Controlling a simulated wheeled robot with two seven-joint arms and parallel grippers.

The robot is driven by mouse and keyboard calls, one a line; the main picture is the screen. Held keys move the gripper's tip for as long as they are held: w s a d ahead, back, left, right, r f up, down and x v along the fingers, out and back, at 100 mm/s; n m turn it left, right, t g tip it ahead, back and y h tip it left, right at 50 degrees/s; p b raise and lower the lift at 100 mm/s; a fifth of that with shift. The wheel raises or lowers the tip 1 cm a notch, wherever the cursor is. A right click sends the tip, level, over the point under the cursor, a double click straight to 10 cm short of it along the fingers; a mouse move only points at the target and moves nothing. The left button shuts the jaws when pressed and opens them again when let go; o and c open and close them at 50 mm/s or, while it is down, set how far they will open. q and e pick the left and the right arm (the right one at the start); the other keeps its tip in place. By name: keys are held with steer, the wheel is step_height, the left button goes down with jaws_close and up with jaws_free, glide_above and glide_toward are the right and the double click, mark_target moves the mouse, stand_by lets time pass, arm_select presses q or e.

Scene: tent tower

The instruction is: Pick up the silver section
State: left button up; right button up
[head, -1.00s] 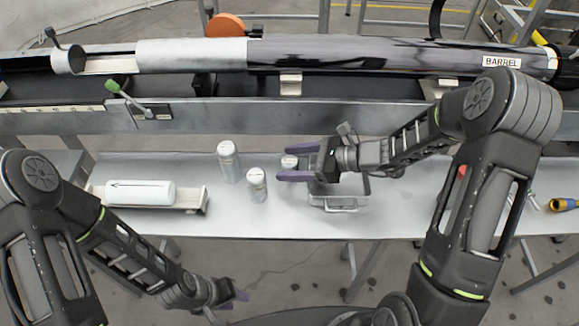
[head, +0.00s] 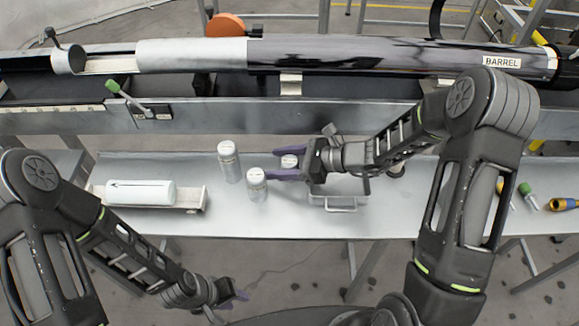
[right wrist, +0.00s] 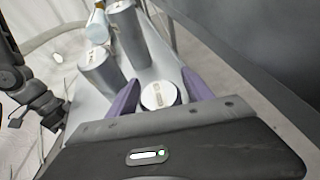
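Three upright silvery cylinders with pale tops stand on the bench. A short one (head: 289,161) is between the spread purple fingers of my right gripper (head: 276,163). In the right wrist view its round labelled top (right wrist: 159,95) shows between both fingers, with a gap on each side. A taller cylinder (head: 228,163) and a mid-height cylinder (head: 256,187) stand to the left, the latter close to the lower fingertip. I cannot tell which one is named the silver section. My left gripper (head: 236,298) hangs low in front of the bench, away from them; its opening is unclear.
A white cylinder with an arrow (head: 140,192) lies on a cradle (head: 190,197) at the left. A long barrel (head: 350,55) lies on a rail behind. Coloured-handled tools (head: 564,204) lie at far right.

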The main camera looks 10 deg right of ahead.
mark_target(286, 164)
jaws_close()
stand_by(0.4)
steer(key=shift+r, duration=0.1)
step_height(286, 164, up, 10)
steer(key=p, duration=0.1)
stand_by(0.5)
stand_by(0.5)
steer(key=shift+s+d+p, duration=0.25)
steer(key=shift+s+d, duration=0.05)
steer(key=shift+s, duration=0.25)
steer(key=shift+s+d+p, duration=0.25)
steer(key=shift+s+d, duration=0.05)
steer(key=shift+s, duration=0.2)
steer(key=s+d+m+t+h+p, duration=0.1)
steer(key=s+d+p, duration=0.1)
steer(key=d, duration=0.5)
steer(key=shift+s+d+f+m+t, duration=0.35)
steer(key=shift+s+m+t, duration=0.05)
